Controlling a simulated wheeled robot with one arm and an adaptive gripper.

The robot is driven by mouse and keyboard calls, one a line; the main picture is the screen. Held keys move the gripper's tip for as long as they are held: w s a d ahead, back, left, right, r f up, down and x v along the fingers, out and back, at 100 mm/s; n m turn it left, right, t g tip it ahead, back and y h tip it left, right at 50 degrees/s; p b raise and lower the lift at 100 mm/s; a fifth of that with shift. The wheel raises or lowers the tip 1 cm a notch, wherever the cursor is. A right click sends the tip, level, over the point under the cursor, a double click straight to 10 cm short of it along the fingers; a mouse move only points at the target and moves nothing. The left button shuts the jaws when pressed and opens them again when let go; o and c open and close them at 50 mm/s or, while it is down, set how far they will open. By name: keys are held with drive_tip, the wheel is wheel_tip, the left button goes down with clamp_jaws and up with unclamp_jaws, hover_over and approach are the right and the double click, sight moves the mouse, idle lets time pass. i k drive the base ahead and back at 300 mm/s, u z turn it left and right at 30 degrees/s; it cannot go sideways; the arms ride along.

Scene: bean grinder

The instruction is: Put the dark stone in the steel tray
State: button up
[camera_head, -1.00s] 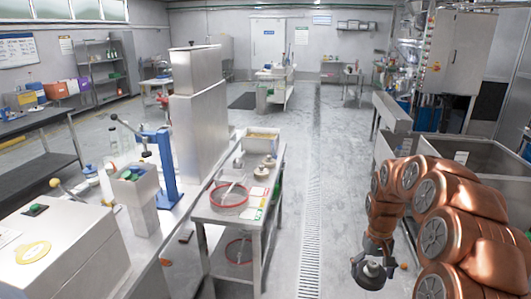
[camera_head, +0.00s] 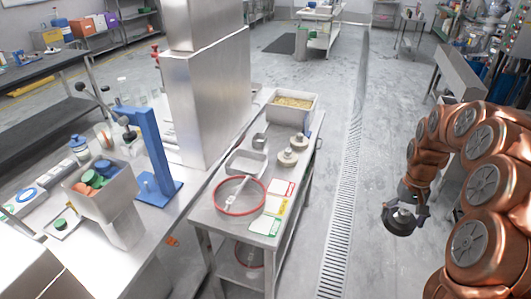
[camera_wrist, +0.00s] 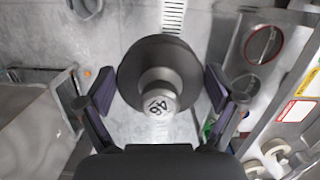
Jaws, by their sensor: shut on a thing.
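The dark stone is a thick dark round disc with a pale metal hub bearing a printed number. It fills the middle of the wrist view (camera_wrist: 135,68). My gripper (camera_wrist: 158,90) is shut on it, one finger pad on each side. In the head view, my gripper (camera_head: 404,216) holds it over the floor, right of the steel side table and apart from it.
The side table (camera_head: 208,219) holds a red-rimmed sieve (camera_head: 219,205), two pale stones (camera_head: 287,158), a small steel cup (camera_head: 259,141), coloured cards (camera_head: 264,225) and a bin of grain (camera_head: 290,117). A tall steel cabinet (camera_head: 207,105) stands left. Floor between table and gripper is clear.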

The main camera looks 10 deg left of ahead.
sight(248, 168)
drive_tip(key=i, duration=1.45)
drive_tip(key=u, duration=2.55)
